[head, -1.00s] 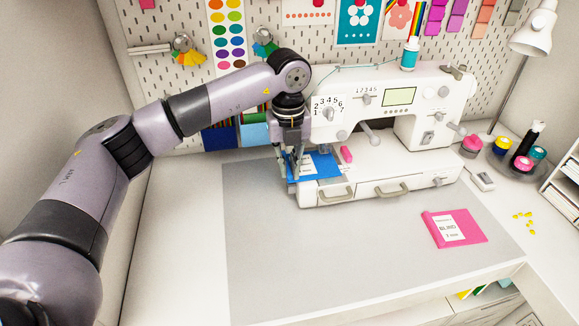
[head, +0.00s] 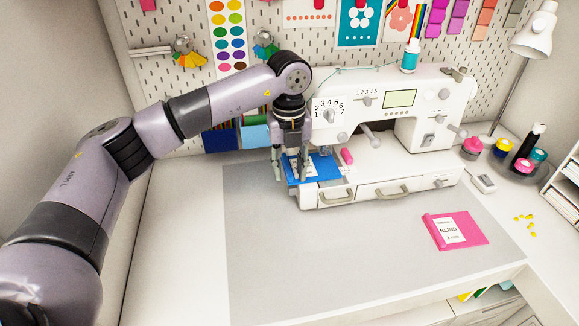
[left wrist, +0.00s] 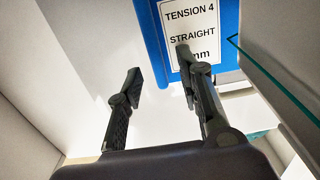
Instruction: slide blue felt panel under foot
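The blue felt panel (head: 328,168) lies at the left end of the white sewing machine's (head: 388,120) bed, below its head. Its white label reads TENSION 4 and STRAIGHT in the left wrist view (left wrist: 150,32). My left gripper (head: 290,178) is at the panel's left part, fingers pointing down. In the left wrist view its fingers (left wrist: 160,70) stand well apart with nothing held between them; the right finger overlaps the label. The presser foot cannot be made out. My right gripper is out of view.
A pink panel (head: 455,229) with a white label lies on the grey mat (head: 350,265) at the right. Thread spools stand on a tray (head: 520,168) at the right. The mat's front is clear.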

